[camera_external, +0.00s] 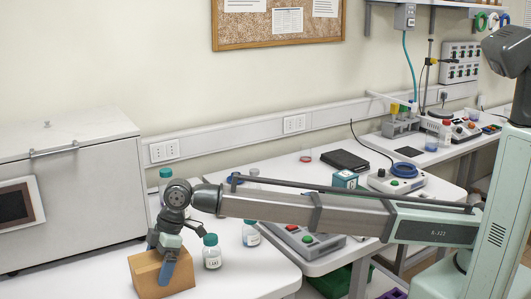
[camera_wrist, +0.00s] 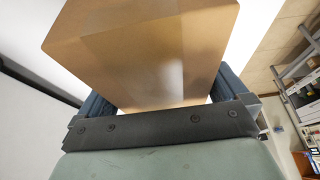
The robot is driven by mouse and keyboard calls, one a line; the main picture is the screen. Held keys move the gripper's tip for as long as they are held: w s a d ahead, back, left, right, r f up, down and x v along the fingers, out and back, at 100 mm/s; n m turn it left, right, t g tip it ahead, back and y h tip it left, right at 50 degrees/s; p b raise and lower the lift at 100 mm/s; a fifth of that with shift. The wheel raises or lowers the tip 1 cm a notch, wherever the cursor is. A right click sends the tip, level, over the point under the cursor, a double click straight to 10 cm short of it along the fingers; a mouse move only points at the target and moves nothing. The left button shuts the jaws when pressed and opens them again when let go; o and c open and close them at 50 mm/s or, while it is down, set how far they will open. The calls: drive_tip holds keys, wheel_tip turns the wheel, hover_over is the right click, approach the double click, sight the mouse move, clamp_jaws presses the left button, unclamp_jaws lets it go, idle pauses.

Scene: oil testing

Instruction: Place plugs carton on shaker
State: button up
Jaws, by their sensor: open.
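A plain brown carton (camera_external: 150,277), which I take as the plugs carton, sits at the front of the white bench at lower left. My gripper (camera_external: 168,262) points down over it, with a finger against or close beside its near side. In the wrist view the carton (camera_wrist: 145,50) fills the space between the two fingers of my gripper (camera_wrist: 160,100). The jaws are open around it; contact is not clear. A flat grey device (camera_external: 318,247) with red and green buttons stands right of the bottles, partly behind my arm. I cannot tell whether it is the shaker.
Bottles with green caps (camera_external: 212,252) stand close right of the carton. A large white cabinet (camera_external: 75,190) is at left. A device with a blue ring (camera_external: 398,180) and a small teal-and-white box (camera_external: 345,180) stand farther back.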

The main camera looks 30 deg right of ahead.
drive_tip(key=v, duration=1.2)
